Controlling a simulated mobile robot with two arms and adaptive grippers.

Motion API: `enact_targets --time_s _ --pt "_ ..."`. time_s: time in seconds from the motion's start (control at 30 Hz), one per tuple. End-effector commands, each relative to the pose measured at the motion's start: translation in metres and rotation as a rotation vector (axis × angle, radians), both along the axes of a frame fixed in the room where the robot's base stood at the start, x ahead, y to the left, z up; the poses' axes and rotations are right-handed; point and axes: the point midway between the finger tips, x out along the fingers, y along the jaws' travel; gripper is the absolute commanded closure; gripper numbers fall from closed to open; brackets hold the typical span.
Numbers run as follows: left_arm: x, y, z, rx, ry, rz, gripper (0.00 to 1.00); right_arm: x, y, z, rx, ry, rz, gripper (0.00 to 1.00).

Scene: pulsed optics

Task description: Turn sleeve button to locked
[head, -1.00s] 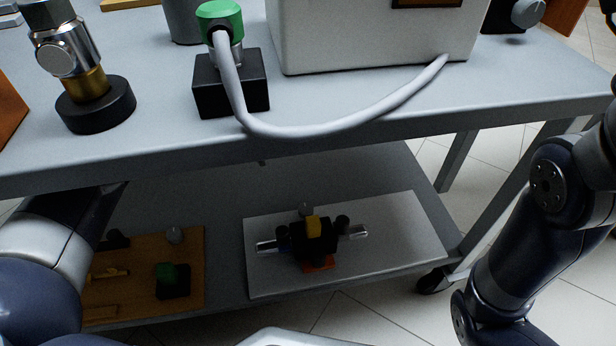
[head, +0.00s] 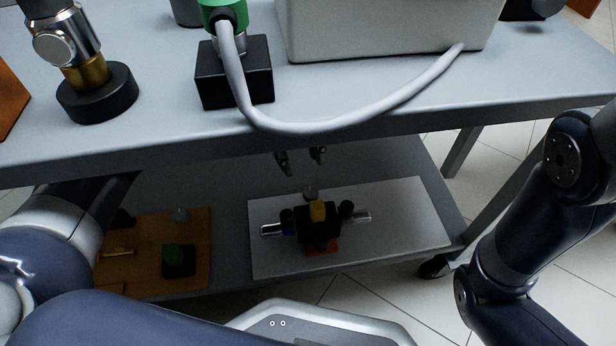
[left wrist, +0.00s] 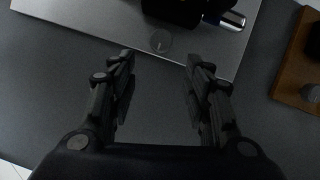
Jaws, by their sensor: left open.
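A small round grey knob with a pale line mark (left wrist: 161,40) sits at the edge of a black device in the left wrist view. In the head view the knob (head: 310,190) is at the back of the black device (head: 318,227), which has a yellow top and metal rods at both sides. I cannot tell for certain that this knob is the sleeve button. My left gripper (left wrist: 160,62) is open and empty, with the knob ahead of its fingertips. In the head view its fingertips (head: 300,158) show below the tabletop edge, behind the device. My right gripper is out of view.
The device stands on a pale plate (head: 410,235) on the lower shelf (head: 385,160). A brown board (head: 195,240) with small parts lies to its left. The tabletop (head: 160,135) overhangs the shelf, carrying a metal connector (head: 78,45), a grey cable (head: 340,125) and a pale box (head: 390,30).

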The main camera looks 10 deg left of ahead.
Motion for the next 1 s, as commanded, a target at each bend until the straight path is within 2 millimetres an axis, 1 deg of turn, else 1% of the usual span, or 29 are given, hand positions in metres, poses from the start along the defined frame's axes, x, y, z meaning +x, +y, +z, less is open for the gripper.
enact_targets --time_s 0.03,0.1,0.13,0.2,0.3,0.4,0.77,0.87,0.9,0.97,1.0 --pt "-0.009 -0.007 0.003 -0.001 0.000 -0.005 0.54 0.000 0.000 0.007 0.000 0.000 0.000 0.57" --pt "-0.020 -0.015 0.000 -0.002 0.001 -0.004 0.54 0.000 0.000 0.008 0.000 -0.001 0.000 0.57" --pt "-0.020 -0.015 -0.014 0.000 0.003 -0.001 0.54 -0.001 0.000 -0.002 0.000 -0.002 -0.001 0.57" --pt "-0.024 -0.018 -0.026 0.000 0.004 0.000 0.54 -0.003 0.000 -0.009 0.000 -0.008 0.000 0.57" --pt "-0.027 -0.021 -0.037 0.000 0.001 0.000 0.54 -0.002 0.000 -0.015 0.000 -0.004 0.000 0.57" --pt "-0.030 -0.023 -0.043 0.000 0.001 0.000 0.54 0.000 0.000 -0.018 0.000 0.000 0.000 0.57" --pt "-0.031 -0.024 -0.046 0.000 0.000 0.000 0.54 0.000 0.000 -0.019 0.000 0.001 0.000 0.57" --pt "-0.031 -0.024 -0.046 0.000 0.000 0.000 0.75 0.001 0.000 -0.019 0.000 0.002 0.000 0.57" --pt "-0.031 -0.024 -0.046 0.000 0.000 0.000 0.84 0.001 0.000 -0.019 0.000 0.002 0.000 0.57" --pt "-0.031 -0.024 -0.046 0.000 0.000 0.000 0.97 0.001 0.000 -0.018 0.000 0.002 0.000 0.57" --pt "-0.031 -0.024 -0.046 0.000 0.000 0.000 0.98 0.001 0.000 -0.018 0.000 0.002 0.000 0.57"
